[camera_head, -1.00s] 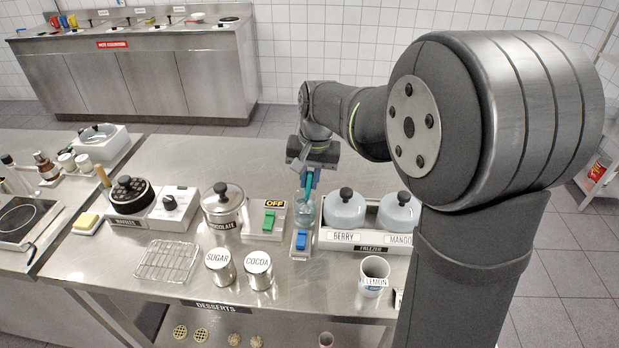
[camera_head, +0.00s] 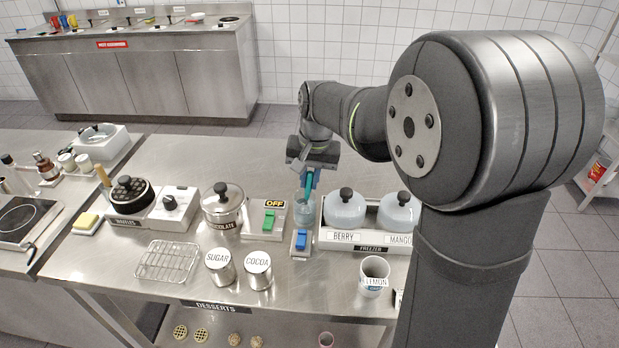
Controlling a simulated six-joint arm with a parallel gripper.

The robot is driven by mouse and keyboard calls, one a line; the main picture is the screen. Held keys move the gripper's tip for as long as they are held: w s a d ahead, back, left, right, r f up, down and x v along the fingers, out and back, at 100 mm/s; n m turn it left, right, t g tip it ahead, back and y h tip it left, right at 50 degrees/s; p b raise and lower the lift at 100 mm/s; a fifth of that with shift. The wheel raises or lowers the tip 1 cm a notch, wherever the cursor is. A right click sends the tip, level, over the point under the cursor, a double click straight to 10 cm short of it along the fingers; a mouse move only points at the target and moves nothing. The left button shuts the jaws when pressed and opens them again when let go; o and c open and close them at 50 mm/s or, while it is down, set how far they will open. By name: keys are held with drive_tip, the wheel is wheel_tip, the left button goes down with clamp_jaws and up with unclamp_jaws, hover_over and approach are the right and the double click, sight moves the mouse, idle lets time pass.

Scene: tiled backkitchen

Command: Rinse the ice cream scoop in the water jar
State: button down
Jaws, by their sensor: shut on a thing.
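My gripper (camera_head: 307,172) is shut on the teal handle of the ice cream scoop (camera_head: 308,184) and points down over the water jar. The water jar (camera_head: 305,214) is a clear, bluish glass standing between the OFF switch box and the freezer box. The scoop's handle leads down to the jar's mouth. Its lower end is too small and blurred to make out, so I cannot tell how deep it sits in the water.
Right of the jar, the freezer box (camera_head: 350,247) holds two lidded tubs. Left are the switch box (camera_head: 265,231) and chocolate pot (camera_head: 222,209). A blue switch (camera_head: 301,238) sits in front of the jar. The steel counter behind is clear.

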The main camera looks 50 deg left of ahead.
idle(0.4)
drive_tip(key=shift+r, duration=4.55)
